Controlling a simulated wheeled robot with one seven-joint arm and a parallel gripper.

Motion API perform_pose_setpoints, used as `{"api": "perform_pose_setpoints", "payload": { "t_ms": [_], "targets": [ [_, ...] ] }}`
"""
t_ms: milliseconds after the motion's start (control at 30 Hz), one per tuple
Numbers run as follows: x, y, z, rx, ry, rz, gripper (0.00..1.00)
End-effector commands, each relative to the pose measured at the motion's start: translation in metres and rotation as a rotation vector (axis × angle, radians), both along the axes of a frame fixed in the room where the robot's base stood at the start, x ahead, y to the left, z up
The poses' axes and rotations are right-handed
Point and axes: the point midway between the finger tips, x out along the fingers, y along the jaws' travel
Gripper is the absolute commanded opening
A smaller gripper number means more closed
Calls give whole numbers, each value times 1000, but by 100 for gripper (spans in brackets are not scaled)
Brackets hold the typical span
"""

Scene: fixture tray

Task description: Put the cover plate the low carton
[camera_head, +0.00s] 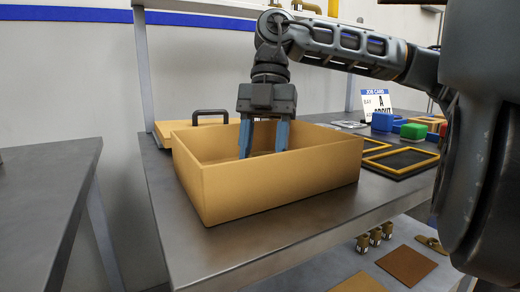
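The low carton (275,195) is an open tan box on the grey metal table, in the middle of the view. My gripper (263,153) points down into it from above, with its two blue fingers apart and the carton's inner wall showing between them. The fingertips are close to or behind the near wall's rim, and I see nothing held. The carton's floor is mostly hidden by its near wall. I cannot pick out the cover plate for certain.
A tan case or panel with a black handle (210,113) is behind the carton at left. To the right are dark tan-edged fixture frames (402,161), a blue block (382,121), a green block (413,131) and a job card (377,103).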

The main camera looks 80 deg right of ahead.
Motion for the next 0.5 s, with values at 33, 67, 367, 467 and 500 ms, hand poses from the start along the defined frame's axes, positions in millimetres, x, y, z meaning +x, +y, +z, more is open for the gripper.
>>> {"api": "perform_pose_setpoints", "payload": {
  "t_ms": [33,67,367,467,500],
  "targets": [
    [0,0,-3,0,0,0,10],
    [0,0,-3,0,0,0,54],
    [0,0,-2,0,0,0,79],
    [0,0,-2,1,0,0,79],
    [0,0,-2,1,0,0,79]
  ]
}}
